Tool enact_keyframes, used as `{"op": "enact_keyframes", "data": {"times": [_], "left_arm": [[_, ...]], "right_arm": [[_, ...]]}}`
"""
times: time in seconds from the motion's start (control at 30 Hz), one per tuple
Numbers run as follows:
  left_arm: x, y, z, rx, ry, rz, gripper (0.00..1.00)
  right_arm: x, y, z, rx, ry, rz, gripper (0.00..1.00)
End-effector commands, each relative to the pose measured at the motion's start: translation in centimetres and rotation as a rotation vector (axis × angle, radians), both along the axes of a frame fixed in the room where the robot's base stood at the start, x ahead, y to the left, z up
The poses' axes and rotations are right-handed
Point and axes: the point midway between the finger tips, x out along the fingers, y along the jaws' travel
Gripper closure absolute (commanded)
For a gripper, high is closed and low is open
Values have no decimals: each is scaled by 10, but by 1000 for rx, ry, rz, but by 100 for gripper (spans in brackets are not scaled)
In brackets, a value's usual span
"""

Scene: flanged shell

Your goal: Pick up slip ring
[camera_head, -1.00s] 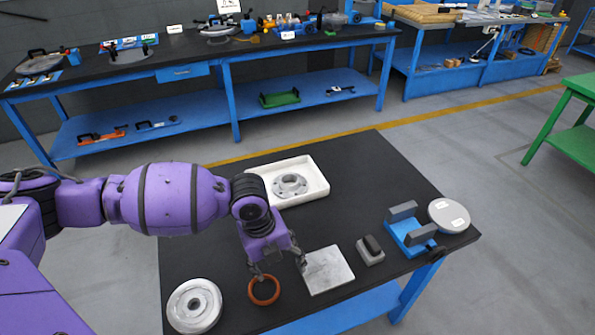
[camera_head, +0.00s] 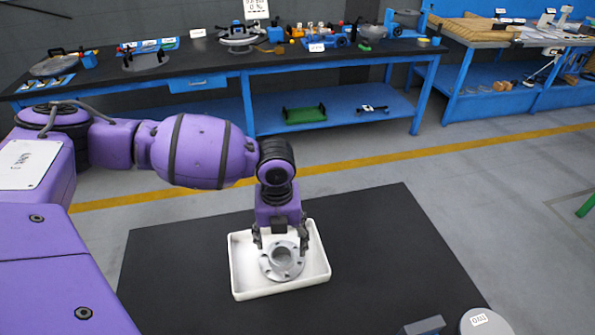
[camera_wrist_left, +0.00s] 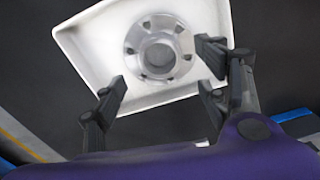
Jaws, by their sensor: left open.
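A grey metal flanged ring (camera_head: 282,275) with a round hub and bolt holes lies in a white tray (camera_head: 238,268) on the black table. It also shows in the left wrist view (camera_wrist_left: 156,77). I cannot tell whether it is the slip ring. No orange ring shows now. My left gripper (camera_head: 281,243) points down over the tray, its fingers apart around the flanged ring's far side in the head view. In the left wrist view the open gripper (camera_wrist_left: 162,80) holds nothing; contact cannot be told. My right gripper is out of view.
The black tabletop (camera_head: 385,255) is clear around the tray. A grey disc with a label (camera_head: 484,322) and a grey block (camera_head: 422,326) are cut off at the bottom right. A blue bench (camera_head: 195,84) with tools stands behind, across the floor.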

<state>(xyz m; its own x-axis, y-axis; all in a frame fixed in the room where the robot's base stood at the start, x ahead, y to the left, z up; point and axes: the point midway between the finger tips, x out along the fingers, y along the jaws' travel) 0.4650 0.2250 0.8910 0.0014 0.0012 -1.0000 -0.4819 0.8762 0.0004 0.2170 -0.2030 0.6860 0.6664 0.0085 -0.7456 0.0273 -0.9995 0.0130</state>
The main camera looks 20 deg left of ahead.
Motion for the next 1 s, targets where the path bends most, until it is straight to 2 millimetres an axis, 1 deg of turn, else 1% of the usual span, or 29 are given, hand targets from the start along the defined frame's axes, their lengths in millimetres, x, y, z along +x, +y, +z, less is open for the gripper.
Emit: {"op": "enact_keyframes", "data": {"times": [0.03, 0.17, 0.4, 0.5, 0.7, 0.73, 0.77, 1.0], "left_arm": [[-1, 0, -9, 0, 4, 1, 33], [-1, 2, -23, 0, 6, 2, 33], [0, 4, -58, -1, 4, 2, 33], [0, 4, -64, -2, 4, 2, 33], [0, 4, -65, -1, 3, 2, 33], [0, 4, -65, -1, 3, 2, 34], [0, 4, -65, -1, 3, 2, 38], [0, 4, -65, -1, 3, 3, 69]], "right_arm": [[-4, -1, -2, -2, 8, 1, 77], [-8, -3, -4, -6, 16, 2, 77], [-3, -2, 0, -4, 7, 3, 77], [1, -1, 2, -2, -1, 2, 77], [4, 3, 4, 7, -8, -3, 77], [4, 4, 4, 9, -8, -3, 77], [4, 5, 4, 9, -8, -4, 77], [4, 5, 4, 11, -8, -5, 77]]}}
